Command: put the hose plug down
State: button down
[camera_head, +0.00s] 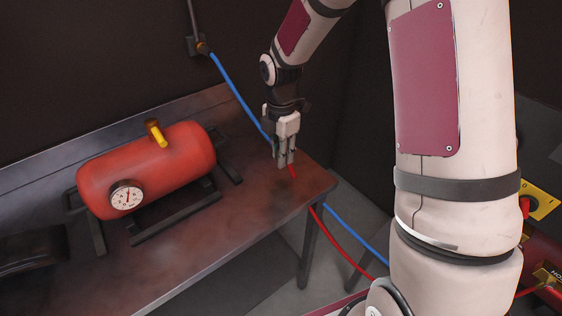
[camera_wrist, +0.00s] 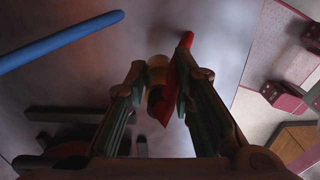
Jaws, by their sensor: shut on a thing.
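My gripper (camera_head: 285,163) points down over the right end of the brown workbench (camera_head: 240,222). In the wrist view, its two fingers (camera_wrist: 160,82) are shut on the brass-coloured hose plug (camera_wrist: 157,70). The red hose (camera_wrist: 186,42) shows beside the plug at the right finger. In the head view, the red hose (camera_head: 340,243) hangs past the bench's right edge towards my arm. The plug is hidden by the fingers in the head view. I cannot tell whether it touches the bench top.
A red air tank (camera_head: 160,165) with a dial gauge (camera_head: 126,198) and yellow valve (camera_head: 156,132) lies on a dark stand left of my gripper. A blue hose (camera_head: 236,92) runs from the wall fitting (camera_head: 202,47) behind my gripper. The bench front is clear.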

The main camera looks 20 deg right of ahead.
aim_at(281, 173)
jog(key=shift+f, duration=1.65)
jog(key=shift+f, duration=0.1)
jog(key=shift+f, duration=0.45)
jog(key=c, duration=1.4)
grip_release()
jog(key=shift+o, duration=0.2)
